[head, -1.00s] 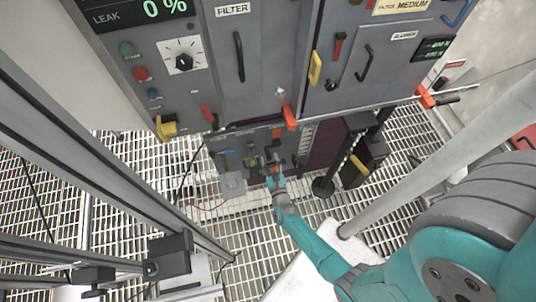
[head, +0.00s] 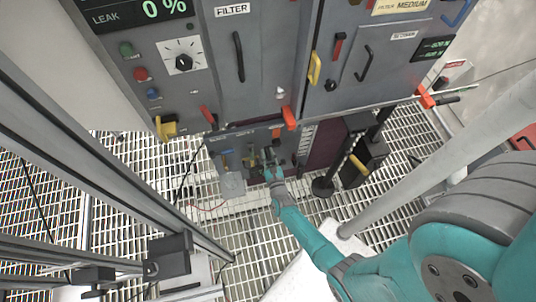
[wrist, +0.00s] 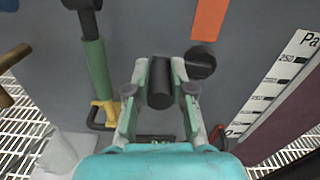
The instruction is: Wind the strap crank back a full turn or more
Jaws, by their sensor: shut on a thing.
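The strap crank's black cylindrical handle (wrist: 160,84) stands between my gripper's two fingers (wrist: 160,98) in the wrist view. The gripper is shut on it. A round black knob (wrist: 201,62) lies just right of the handle, below an orange strip (wrist: 209,20); I cannot tell how they join the crank. In the head view my gripper (head: 270,166) reaches the low grey panel (head: 232,146) under the cabinet. The crank itself is too small and covered there to make out.
In the wrist view, a green bar (wrist: 97,68) with a yellow piece (wrist: 104,113) stands left of the gripper, and a pressure scale (wrist: 280,85) lies right. The cabinet (head: 270,62) overhangs the panel. A black post (head: 327,183) stands to the right. Grating floor surrounds it.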

